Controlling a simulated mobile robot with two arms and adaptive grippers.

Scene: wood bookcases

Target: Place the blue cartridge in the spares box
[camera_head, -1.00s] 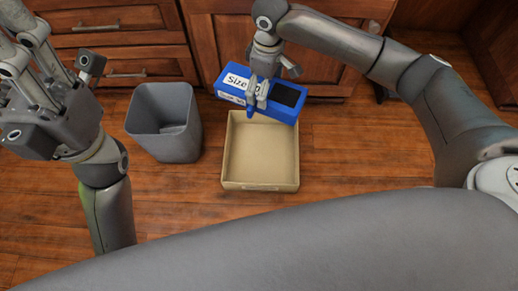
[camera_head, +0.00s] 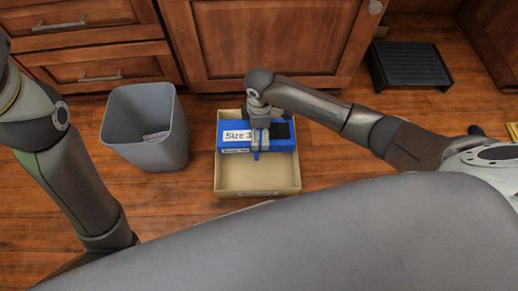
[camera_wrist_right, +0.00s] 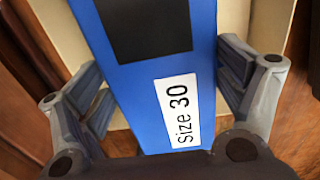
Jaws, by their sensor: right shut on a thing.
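The blue cartridge (camera_head: 233,147) is a long blue block with a white "Size 30" label and a black patch on top. My right gripper (camera_head: 257,148) is shut across its middle, and the right wrist view shows the fingers on both sides of the cartridge (camera_wrist_right: 134,90). The cartridge is at the far half of the open tan box (camera_head: 258,178), which I take as the spares box. It spans nearly the box's full width; I cannot tell whether it touches the bottom. The box's near half is empty. My left gripper is out of view; only its arm shows.
A grey bin (camera_head: 148,127) with something pale inside stands left of the box. Wooden drawers (camera_head: 93,50) and a cabinet door (camera_head: 265,40) are behind. A dark step stool (camera_head: 408,65) sits at the back right. Bare wood floor lies between.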

